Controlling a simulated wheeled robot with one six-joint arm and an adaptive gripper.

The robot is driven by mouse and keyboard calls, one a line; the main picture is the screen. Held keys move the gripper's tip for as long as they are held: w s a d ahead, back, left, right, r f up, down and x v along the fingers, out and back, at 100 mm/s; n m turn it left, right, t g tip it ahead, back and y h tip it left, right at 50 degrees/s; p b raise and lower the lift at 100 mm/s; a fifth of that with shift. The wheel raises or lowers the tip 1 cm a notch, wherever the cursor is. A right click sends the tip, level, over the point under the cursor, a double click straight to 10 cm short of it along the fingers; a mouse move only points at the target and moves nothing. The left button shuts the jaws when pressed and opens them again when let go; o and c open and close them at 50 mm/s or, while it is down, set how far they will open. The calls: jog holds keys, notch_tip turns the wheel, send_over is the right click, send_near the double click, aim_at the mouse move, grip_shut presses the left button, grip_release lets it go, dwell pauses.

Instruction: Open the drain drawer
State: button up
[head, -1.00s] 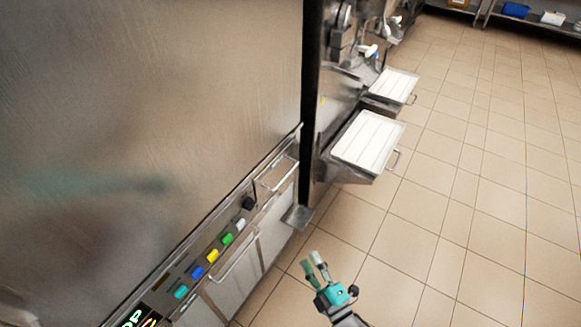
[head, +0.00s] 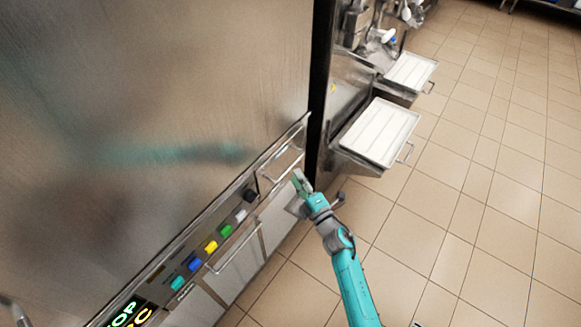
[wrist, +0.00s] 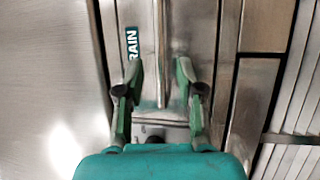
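The drain drawer (wrist: 201,35) is a narrow steel front in the wrist view, with a teal label (wrist: 132,44) on which "RAIN" is readable. Its thin metal bar handle (wrist: 160,30) runs up the picture. In the head view the drawer handle (head: 283,163) is at the right end of the machine's front, and the drawer looks closed. My gripper (wrist: 158,72) is open, with one finger on each side of the handle's line; I cannot tell whether the bar lies between the pads. In the head view my gripper (head: 298,180) is beside the handle.
Colored buttons (head: 211,246) and a black knob (head: 250,195) line the panel. Another bar handle (head: 238,250) is below them. A dark machine edge and white trays (head: 379,131) stand just beyond my gripper. Tiled floor (head: 450,230) is free to the right.

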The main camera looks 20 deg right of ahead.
aim_at(290, 168)
jog(key=shift+x, duration=2.5)
grip_shut()
